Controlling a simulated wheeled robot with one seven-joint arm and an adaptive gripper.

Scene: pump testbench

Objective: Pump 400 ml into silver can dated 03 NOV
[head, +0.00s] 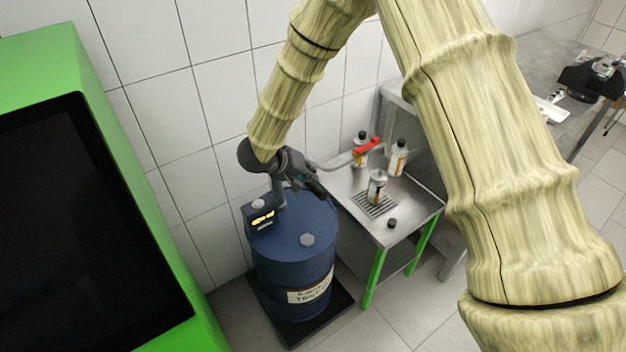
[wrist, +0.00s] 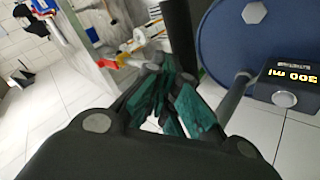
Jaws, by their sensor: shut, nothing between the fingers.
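A blue drum (head: 290,250) carries a pump unit with a lit display (head: 263,219). The display (wrist: 291,75) also shows upside down in the wrist view; it reads in ml, but its first digit is unclear. A silver can (head: 377,187) stands upright on a drain grate (head: 375,206), near the end of the pump's pipe with its red handle (head: 367,145). Two more cans (head: 361,150) (head: 398,158) stand behind it. Their dates are too small to read. My gripper (head: 316,187) is above the drum beside the pump; its fingers (wrist: 165,95) are shut and empty.
A steel table (head: 410,204) with green legs holds the cans and a small black cap (head: 392,223). A green cabinet with a dark panel (head: 85,220) stands at the left. A tiled wall is close behind the drum. Another bench (head: 545,70) is at the far right.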

